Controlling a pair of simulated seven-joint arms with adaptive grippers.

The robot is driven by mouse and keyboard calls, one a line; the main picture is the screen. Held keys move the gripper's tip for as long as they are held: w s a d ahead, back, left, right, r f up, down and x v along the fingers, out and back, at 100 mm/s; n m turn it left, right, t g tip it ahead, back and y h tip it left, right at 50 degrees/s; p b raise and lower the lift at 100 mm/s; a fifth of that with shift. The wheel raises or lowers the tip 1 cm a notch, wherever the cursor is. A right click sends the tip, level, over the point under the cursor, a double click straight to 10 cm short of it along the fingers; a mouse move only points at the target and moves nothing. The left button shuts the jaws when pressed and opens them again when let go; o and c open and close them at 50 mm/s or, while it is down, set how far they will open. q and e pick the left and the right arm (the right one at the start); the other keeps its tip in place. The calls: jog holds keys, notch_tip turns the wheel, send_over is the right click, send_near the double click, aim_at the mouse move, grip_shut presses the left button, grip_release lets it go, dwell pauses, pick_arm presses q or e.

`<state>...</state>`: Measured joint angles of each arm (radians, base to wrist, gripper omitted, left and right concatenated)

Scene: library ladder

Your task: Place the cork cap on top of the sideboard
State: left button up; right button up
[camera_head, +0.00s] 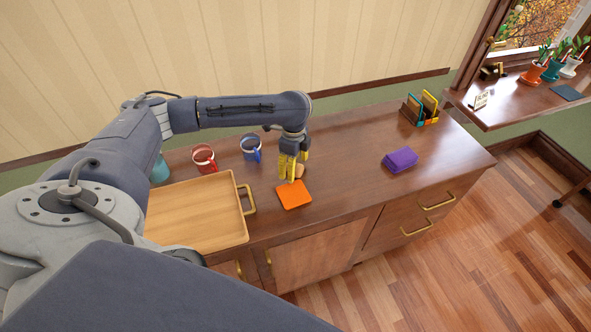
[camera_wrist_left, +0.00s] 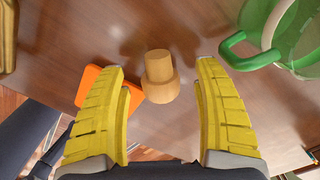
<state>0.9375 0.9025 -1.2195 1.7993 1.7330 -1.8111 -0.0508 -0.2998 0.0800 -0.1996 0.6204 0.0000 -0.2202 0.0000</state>
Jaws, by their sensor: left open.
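The cork cap (camera_wrist_left: 159,76) is a tan stepped cylinder, narrower at one end, and appears to stand on the brown wooden sideboard (camera_head: 345,200). In the head view only a small part of the cork cap (camera_head: 300,171) shows beside my yellow fingers. My left gripper (camera_head: 291,173) is low over the sideboard. In the left wrist view its two yellow fingers (camera_wrist_left: 164,85) are open, with the cork cap between and slightly beyond the tips, apparently untouched. My right gripper is not in view.
An orange square (camera_head: 294,195) lies just in front of the gripper. A wooden tray (camera_head: 195,213), red mug (camera_head: 204,158) and blue mug (camera_head: 250,147) are to its left. A purple block (camera_head: 400,160) and an organizer (camera_head: 420,108) are right. A green handled vessel (camera_wrist_left: 285,40) is close by.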

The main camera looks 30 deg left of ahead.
pick_arm(q)
jog(key=shift+f, duration=0.2)
jog(key=c, duration=1.1)
jog(key=shift+c, duration=0.2)
jog(key=shift+r, duration=0.15)
